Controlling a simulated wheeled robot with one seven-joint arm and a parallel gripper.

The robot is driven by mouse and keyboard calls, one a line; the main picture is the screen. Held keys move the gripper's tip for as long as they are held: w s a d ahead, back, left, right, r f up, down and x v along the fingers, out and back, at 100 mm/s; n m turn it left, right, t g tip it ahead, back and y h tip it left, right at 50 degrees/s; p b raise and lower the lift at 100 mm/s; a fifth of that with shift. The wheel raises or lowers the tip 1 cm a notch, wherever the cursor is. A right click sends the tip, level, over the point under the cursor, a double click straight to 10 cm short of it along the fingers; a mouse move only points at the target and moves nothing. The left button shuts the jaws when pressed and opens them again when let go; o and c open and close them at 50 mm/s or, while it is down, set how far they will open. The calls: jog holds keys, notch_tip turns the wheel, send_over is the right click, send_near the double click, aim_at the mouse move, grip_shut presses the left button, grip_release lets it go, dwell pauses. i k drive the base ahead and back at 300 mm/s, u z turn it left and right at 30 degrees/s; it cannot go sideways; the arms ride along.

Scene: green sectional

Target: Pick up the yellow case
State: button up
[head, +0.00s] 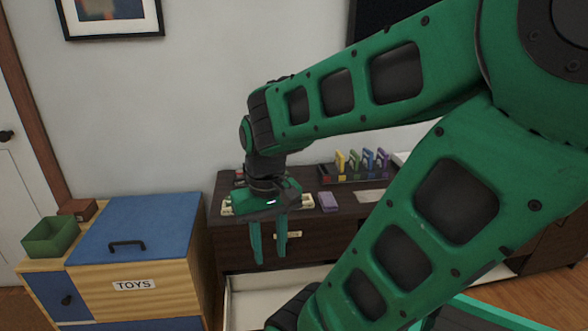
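A yellow upright piece (341,161) stands at the left end of a row of coloured pieces in a dark rack on the dark brown cabinet (222,185); it looks like the yellow case, though it is small in view. My gripper (269,258) points down in front of the cabinet's front edge, left of the yellow piece and nearer to me. Its two green fingers are apart with nothing seen between them. My gripper's body hides part of a cream-coloured item on the cabinet top.
Green, blue and purple pieces stand beside the yellow one. A blue-topped toy box (150,222) and a green bin (50,238) stand at left. A pale open tray or drawer (250,305) lies below my gripper.

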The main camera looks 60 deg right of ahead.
aim_at(339, 159)
jog(key=u, duration=0.7)
jog(key=k, duration=1.7)
jog(key=z, duration=2.35)
jog(key=i, duration=1.05)
